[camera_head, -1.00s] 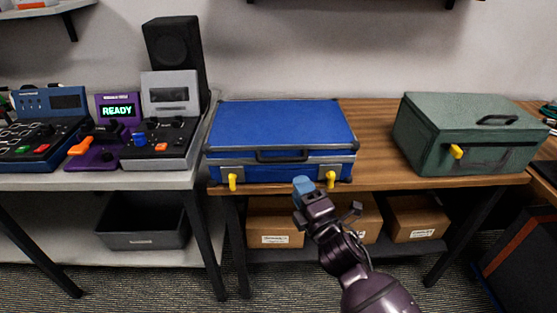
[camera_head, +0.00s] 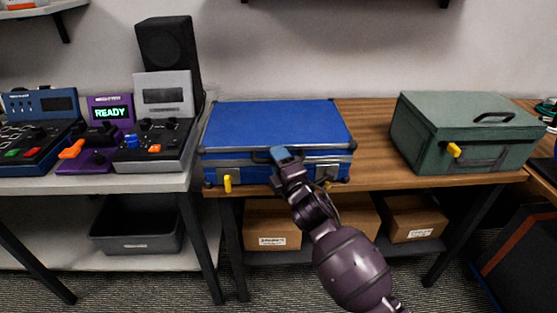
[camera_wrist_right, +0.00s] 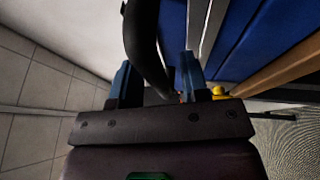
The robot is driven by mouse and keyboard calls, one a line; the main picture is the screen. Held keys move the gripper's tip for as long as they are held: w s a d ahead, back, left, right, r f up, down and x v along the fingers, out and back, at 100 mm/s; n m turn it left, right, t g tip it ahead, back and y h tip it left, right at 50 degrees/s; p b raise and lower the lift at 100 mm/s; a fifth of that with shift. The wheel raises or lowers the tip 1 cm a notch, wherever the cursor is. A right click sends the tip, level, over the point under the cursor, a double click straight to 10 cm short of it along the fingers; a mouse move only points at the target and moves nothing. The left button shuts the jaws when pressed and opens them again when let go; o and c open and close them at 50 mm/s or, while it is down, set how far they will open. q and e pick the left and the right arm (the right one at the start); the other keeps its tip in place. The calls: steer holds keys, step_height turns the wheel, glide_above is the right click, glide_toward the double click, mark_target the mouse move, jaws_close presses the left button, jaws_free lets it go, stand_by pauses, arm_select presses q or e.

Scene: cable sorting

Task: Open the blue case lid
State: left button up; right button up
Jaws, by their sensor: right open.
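The blue case (camera_head: 275,122) lies shut on the wooden table, with a dark handle and yellow latches on its front. The left yellow latch (camera_head: 228,183) hangs down; the right one (camera_head: 327,185) is partly hidden by my arm. My right gripper (camera_head: 285,153) is at the front of the case, by the handle. In the right wrist view, the open fingers (camera_wrist_right: 157,85) have the dark curved handle (camera_wrist_right: 147,45) between them, and the blue case (camera_wrist_right: 258,30) fills the upper right. Whether the fingers touch the handle is unclear. My left gripper is not in view.
A green case (camera_head: 465,130) with a yellow latch stands to the right on the wooden table (camera_head: 372,150). Several control devices (camera_head: 163,120) and a black speaker (camera_head: 170,55) are at the left. Cardboard boxes (camera_head: 272,225) sit on the shelf below.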

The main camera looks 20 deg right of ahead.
steer(key=shift+c, duration=0.5)
jaws_close()
